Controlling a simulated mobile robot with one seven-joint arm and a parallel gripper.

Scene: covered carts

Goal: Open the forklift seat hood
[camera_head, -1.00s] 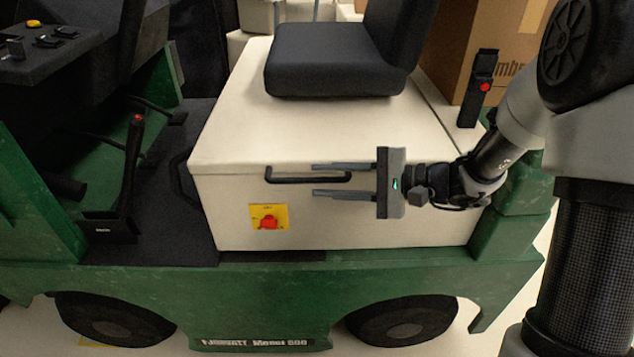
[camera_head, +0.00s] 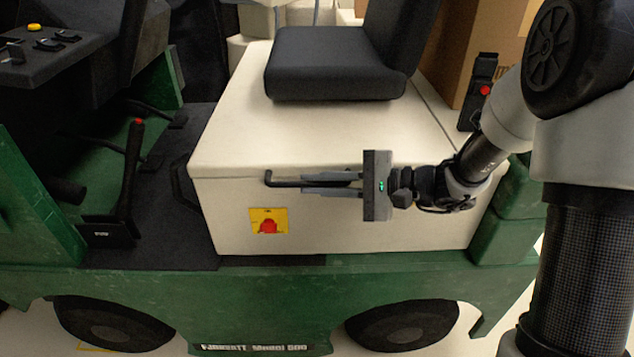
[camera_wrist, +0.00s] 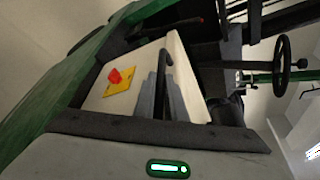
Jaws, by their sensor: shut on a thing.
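The forklift's cream seat hood (camera_head: 340,225) is a box with a black seat (camera_head: 335,62) on top, and its lid looks down. A black bar handle (camera_head: 284,184) runs along the upper front of the hood. My gripper (camera_head: 308,184) comes from the right and is shut on the handle's right part, which its fingers hide in the head view. In the wrist view the dark handle (camera_wrist: 167,75) passes between the gripper fingers (camera_wrist: 158,97).
A yellow plate with a red knob (camera_head: 268,221) sits on the hood front below the handle. A black lever with a red button (camera_head: 134,165) stands left, and another (camera_head: 482,92) right. A cardboard box (camera_head: 470,40) is behind. The steering wheel (camera_wrist: 282,62) shows in the wrist view.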

